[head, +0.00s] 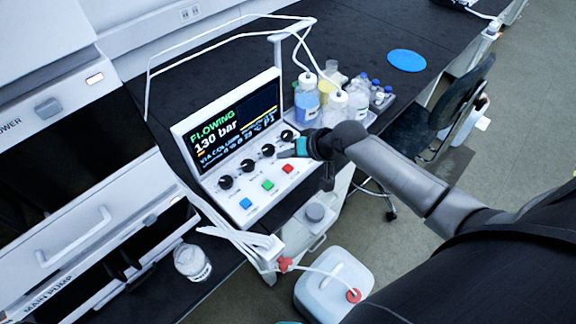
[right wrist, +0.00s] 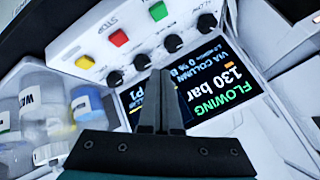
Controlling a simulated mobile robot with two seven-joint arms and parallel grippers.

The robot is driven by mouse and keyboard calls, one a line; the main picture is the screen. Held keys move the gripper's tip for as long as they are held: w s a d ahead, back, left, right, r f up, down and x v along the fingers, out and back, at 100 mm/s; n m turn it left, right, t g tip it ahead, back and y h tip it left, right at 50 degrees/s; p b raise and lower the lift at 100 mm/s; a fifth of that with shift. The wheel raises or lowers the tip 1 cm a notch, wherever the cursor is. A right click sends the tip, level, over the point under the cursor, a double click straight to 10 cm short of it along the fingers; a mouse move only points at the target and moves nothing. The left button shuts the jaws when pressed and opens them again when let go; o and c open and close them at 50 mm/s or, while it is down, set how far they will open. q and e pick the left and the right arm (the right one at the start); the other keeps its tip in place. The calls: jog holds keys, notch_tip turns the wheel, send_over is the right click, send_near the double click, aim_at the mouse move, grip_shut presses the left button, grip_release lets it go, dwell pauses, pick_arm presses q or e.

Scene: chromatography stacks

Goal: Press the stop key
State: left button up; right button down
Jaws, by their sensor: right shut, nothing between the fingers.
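My right gripper (head: 284,154) is shut and empty. Its fingertips are over the panel near the black knobs and the screen, apart from the red key. In the right wrist view the fingertips (right wrist: 160,76) overlap the screen's edge.
The screen (head: 228,120) reads FLOWING, 130 bar, VIA COLUMN. Several black knobs (head: 268,150) stand between screen and keys. Bottles (head: 306,98) with white tubing stand right of the panel. A glass jar (head: 192,262) and a white canister (head: 334,283) are lower down.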

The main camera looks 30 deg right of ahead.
jog(key=shift+m+t, duration=0.4)
jog(key=shift+m, duration=0.2)
jog(key=w+d, duration=0.1)
jog(key=w+d+r, duration=0.1)
jog(key=shift+w+d+r, duration=0.2)
jog(key=shift+w+d, duration=0.1)
jog(key=shift+d, duration=0.05)
jog(key=shift+f, duration=0.15)
jog(key=b, duration=0.9)
send_over(291, 170)
notch_tip(291, 170, down, 8)
jog(key=shift+r, duration=0.1)
jog(key=shift+a+f, duration=0.1)
jog(key=shift+f, duration=0.3)
dwell(0.6)
jog(key=shift+f, duration=0.4)
